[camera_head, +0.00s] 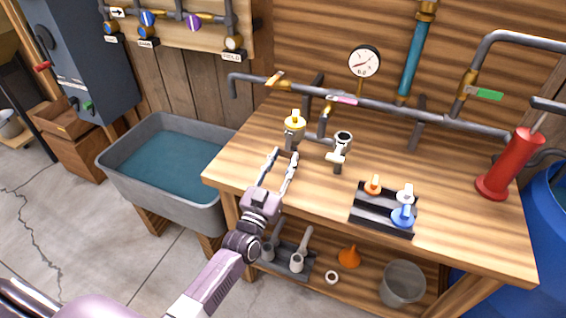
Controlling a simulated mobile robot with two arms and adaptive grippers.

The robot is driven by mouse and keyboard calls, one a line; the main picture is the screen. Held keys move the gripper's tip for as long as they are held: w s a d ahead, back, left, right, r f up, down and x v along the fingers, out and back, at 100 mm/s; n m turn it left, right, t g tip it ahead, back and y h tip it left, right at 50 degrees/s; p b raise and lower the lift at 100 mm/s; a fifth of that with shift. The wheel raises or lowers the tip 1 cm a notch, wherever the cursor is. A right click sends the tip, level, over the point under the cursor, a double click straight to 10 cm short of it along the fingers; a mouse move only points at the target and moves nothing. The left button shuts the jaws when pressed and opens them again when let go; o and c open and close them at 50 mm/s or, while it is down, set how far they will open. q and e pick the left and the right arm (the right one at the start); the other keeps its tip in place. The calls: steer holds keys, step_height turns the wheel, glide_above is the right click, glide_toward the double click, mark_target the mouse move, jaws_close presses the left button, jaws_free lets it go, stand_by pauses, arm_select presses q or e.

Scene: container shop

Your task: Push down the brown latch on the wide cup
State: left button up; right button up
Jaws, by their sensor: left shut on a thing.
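A short grey metal cup-like fitting with a yellow-gold top (294,128) stands on the workbench near its back left. Beside it to the right is an open-topped grey pipe fitting (343,140) with a pale side piece. I cannot tell for sure which is the wide cup, and I cannot make out a brown latch. My left gripper (285,152) reaches over the bench's left part, its fingertips just in front of the gold-topped fitting. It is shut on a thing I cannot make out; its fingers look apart. My right gripper is not in view.
The wooden workbench (460,225) carries a black rack (372,214) with orange, white and blue valves. A red pump (508,165) stands at right. Pipes and a gauge (364,61) run behind. A grey water trough (115,169) is at left. The bench front is clear.

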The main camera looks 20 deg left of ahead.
arm_select(q)
steer(key=o, duration=1.2)
steer(key=shift+c, duration=0.2)
steer(key=shift+s, duration=0.1)
steer(key=shift+s+f, duration=0.2)
steer(key=shift+s, duration=0.1)
steer(key=v, duration=1.1)
steer(key=shift+s, duration=0.15)
